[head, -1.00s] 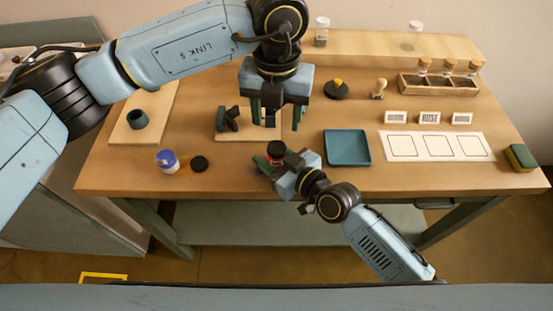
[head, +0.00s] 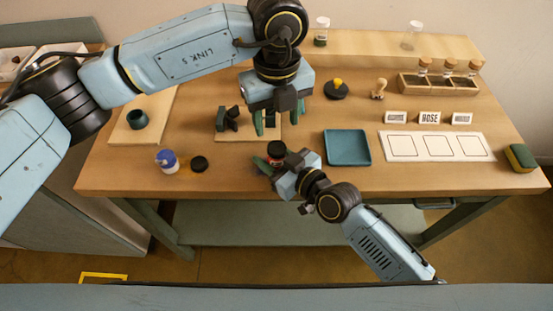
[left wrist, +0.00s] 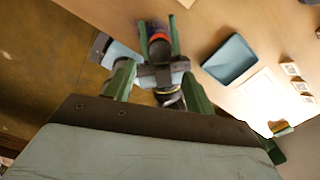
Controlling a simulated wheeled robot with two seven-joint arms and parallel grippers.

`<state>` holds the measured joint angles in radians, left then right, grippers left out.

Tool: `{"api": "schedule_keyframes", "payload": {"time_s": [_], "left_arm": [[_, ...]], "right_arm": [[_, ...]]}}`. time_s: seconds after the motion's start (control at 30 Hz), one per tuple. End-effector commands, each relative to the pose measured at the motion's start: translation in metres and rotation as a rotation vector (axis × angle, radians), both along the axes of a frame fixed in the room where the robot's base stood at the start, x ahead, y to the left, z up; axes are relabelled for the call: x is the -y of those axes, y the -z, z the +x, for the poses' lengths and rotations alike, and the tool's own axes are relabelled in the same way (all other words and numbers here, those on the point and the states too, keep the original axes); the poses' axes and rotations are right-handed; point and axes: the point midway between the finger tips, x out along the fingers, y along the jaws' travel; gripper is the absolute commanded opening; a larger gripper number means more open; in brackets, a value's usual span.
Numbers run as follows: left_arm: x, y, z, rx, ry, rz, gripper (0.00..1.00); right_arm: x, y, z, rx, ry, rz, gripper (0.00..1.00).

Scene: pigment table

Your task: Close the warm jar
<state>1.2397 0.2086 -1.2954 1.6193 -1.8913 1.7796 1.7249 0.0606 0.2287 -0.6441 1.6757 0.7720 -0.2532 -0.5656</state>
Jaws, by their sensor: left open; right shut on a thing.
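The warm jar (head: 276,160) is small, with a red band and a dark top, near the table's front edge. It shows from above in the left wrist view (left wrist: 158,39). I cannot tell whether the dark top is a seated lid. My right gripper (head: 268,160) is shut on this jar; its green fingers flank it in the left wrist view. My left gripper (head: 268,126) is open and empty, above the table just behind the jar. A loose black lid (head: 199,164) lies flat to the left, beside a white jar with a blue top (head: 167,161).
A teal tray (head: 347,147) lies right of my right gripper. A board with a dark stand (head: 228,119) is close under my left gripper. A white card (head: 436,146), a sponge (head: 521,158) and a vial rack (head: 438,84) are farther right.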

Motion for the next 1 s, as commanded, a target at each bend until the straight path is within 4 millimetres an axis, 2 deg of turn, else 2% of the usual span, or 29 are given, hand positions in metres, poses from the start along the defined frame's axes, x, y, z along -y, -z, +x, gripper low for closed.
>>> {"api": "schedule_keyframes", "payload": {"time_s": [0.3,0.5,0.87,1.0], "left_arm": [[-0.001,0.049,-0.001,-0.003,0.0,0.002,0.54],[0.0,0.069,0.0,-0.001,0.0,0.001,0.54],[0.0,0.073,0.0,0.0,0.0,0.0,0.54],[0.0,0.073,0.0,0.0,0.0,0.0,0.37]], "right_arm": [[0.0,0.0,0.0,0.0,0.0,0.0,0.0],[0.0,0.0,0.0,0.0,0.0,0.0,0.0],[0.0,0.0,0.0,0.0,0.0,0.0,0.0],[0.0,0.0,0.0,0.0,0.0,0.0,0.0]]}}
